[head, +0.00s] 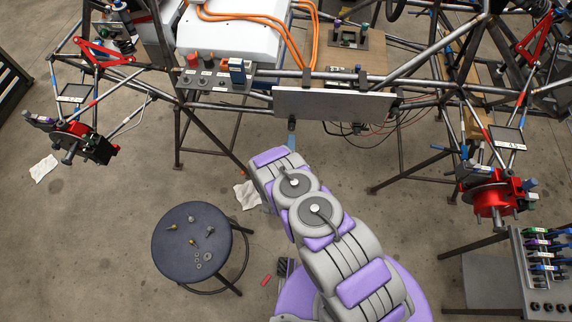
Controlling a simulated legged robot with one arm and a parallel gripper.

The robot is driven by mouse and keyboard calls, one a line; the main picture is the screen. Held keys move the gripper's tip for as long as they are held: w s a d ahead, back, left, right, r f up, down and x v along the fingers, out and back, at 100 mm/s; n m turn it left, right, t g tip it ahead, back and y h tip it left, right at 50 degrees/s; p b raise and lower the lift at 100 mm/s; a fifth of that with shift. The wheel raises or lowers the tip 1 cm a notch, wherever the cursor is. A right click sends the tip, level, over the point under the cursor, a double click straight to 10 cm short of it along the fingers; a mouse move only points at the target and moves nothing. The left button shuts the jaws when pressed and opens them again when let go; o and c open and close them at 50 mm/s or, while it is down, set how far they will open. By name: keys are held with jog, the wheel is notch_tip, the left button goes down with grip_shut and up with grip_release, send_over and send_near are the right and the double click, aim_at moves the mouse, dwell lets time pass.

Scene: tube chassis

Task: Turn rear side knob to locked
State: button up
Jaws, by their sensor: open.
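The tube chassis (290,77) spans the top of the head view on stands. I cannot tell which part is the rear side knob, or its setting. A control box (215,83) with several small knobs, one of them red (193,60), sits on the left part of the frame. A small dark piece (291,124) with a bluish part below it shows under the plain grey panel (335,104). My purple and grey arm reaches up from the lower right towards the panel. Its end stops short of the panel in the picture, and I see no gripper fingers there.
A round stool (195,240) with small metal parts stands at lower left. A tool cart (540,262) is at lower right. Red hub assemblies hang at the left (82,141) and right (494,197). Orange cables (290,30) run over the white box. Floor between stool and chassis is mostly clear.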

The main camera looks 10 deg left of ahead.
jog(key=s+p, duration=0.1)
jog(key=s, duration=1)
jog(key=shift+f, duration=0.1)
jog(key=w+a+r+m+g+h, duration=0.1)
jog(key=w+a+r+m+g, duration=0.1)
jog(key=w+r+m+g, duration=0.65)
jog(key=s+d+r+m+g+y, duration=0.1)
jog(key=s+d+r, duration=0.1)
jog(key=r, duration=0.6)
jog(key=s+d+r+m+g, duration=0.1)
jog(key=d+r+g, duration=0.1)
jog(key=r, duration=0.5)
jog(key=s+d+r+m+g+y, duration=0.1)
jog(key=s+d+r, duration=0.15)
jog(key=r, duration=0.55)
jog(key=s+d+r+m+g, duration=0.1)
jog(key=s+d+r, duration=0.4)
jog(key=s, duration=0.6)
jog(key=s+d+r+m+g+h, duration=0.1)
jog(key=s+d+r+g, duration=0.3)
jog(key=s, duration=0.8)
jog(key=s+d+r+m+g, duration=0.1)
jog(key=s+d+r, duration=0.5)
jog(key=s, duration=0.6)
jog(key=shift+s+r+g+h, duration=0.2)
jog(key=shift+r+g+h, duration=0.1)
jog(key=shift+r+g, duration=0.35)
